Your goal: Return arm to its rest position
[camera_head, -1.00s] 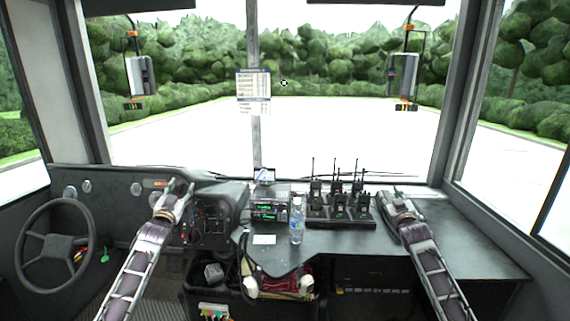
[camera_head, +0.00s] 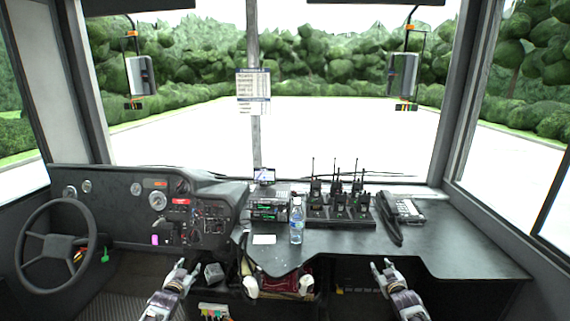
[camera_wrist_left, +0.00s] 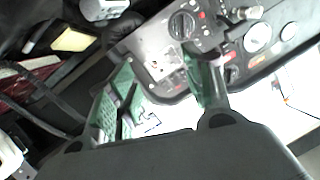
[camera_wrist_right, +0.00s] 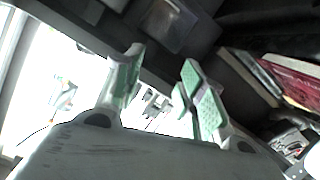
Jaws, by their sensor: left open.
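My left gripper (camera_head: 186,268) is open and empty, low in front of the dashboard at the lower left of the head view. Its two green-padded fingers stand apart in the left wrist view (camera_wrist_left: 158,95), with dashboard knobs and gauges beyond them. My right gripper (camera_head: 381,266) is open and empty, low in front of the desk edge. Its fingers are also apart in the right wrist view (camera_wrist_right: 165,88). Neither gripper touches anything that I can see. Most of both forearms is outside the head view.
The desk (camera_head: 460,240) bears a corded telephone (camera_head: 404,210), several radios in a charger (camera_head: 340,215), a water bottle (camera_head: 296,222) and a radio unit (camera_head: 268,211). The steering wheel (camera_head: 58,246) is at far left. Desk space right of the telephone is clear.

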